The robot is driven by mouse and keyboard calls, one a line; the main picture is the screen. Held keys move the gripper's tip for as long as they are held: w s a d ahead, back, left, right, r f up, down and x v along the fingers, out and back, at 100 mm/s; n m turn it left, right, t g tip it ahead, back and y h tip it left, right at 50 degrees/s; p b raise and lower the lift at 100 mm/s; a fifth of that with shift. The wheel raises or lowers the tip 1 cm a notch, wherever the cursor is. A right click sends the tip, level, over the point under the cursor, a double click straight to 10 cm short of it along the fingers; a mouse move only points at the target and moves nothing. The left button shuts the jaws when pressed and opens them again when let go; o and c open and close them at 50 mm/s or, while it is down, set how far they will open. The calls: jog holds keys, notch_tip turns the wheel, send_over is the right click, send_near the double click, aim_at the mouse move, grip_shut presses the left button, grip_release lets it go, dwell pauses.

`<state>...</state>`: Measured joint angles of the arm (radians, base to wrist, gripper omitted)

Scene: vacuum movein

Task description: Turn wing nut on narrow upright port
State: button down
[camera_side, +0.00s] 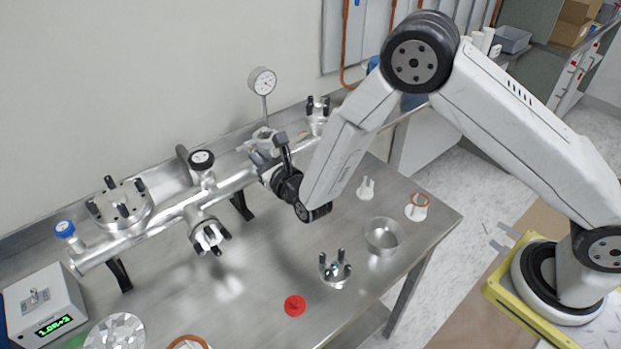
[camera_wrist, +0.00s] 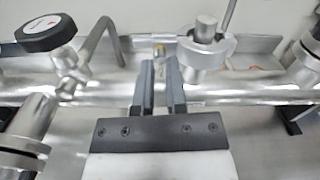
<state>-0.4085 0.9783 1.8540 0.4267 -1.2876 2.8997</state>
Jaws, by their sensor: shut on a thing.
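The narrow upright port (camera_side: 265,133) rises from the long metal pipe and carries a grey ring clamp with a dial gauge above it. In the wrist view the port's clamp (camera_wrist: 203,58) is just right of my fingers.
The dial gauge (camera_side: 262,81) stands close above the port. A black-knobbed valve (camera_side: 201,160) is to the left, and a clamped port (camera_side: 318,108) is to the right. A steel bowl (camera_side: 383,237), a red disc (camera_side: 295,306) and small fittings lie on the table's front part.

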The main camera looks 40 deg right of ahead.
jog(key=shift+m, duration=0.3)
jog(key=c, duration=1)
grip_release()
jog(key=shift+o, duration=0.2)
jog(key=shift+s, duration=0.2)
jog(key=s, duration=0.7)
jog(key=shift+s, duration=0.25)
